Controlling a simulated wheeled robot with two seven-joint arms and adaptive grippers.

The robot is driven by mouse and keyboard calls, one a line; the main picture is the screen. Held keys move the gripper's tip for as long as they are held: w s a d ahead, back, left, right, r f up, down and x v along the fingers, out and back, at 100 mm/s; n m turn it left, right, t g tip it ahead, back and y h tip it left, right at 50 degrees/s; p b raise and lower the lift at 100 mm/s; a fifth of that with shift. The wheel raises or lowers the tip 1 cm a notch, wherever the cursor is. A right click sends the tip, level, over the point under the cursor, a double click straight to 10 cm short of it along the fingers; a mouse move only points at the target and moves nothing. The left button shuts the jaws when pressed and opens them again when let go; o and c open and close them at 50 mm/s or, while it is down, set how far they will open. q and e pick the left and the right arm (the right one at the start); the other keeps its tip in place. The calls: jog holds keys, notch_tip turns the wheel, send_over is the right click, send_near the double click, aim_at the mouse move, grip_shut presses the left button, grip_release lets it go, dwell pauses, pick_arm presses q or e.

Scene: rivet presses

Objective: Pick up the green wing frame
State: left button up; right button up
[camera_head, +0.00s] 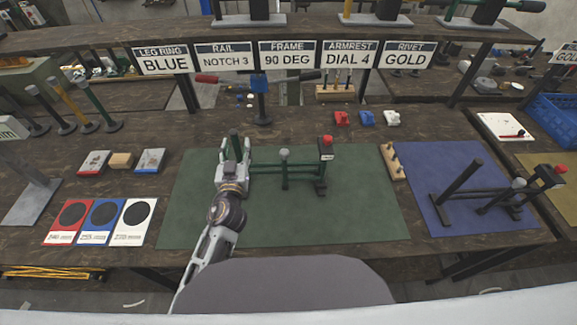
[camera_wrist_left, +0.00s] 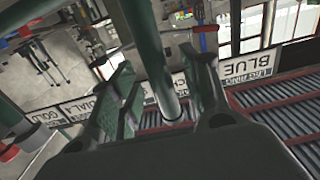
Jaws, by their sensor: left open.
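The green wing frame (camera_head: 300,171) stands on the green mat (camera_head: 345,220) in the head view. It has dark green bars, a grey-topped post and a red knob at its right end. My left gripper (camera_head: 235,155) is at the frame's left end, with an upright green post showing between its fingers. In the left wrist view, the open left gripper (camera_wrist_left: 165,95) has a green post (camera_wrist_left: 152,55) between its two fingers, with gaps on both sides. The fingers hide the lower part of the left end in the head view. My right gripper is not in view.
A second dark frame (camera_head: 485,197) stands on the blue mat (camera_head: 455,165) at the right. A wooden peg block (camera_head: 393,162) sits at the green mat's right edge. Red, blue and white cards (camera_head: 103,237) lie at left. Signs (camera_head: 287,55) hang behind the bench.

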pick_arm(q)
jog(key=shift+w, duration=0.55)
jog(key=shift+c, duration=0.4)
grip_shut()
jog(key=shift+r, duration=0.1)
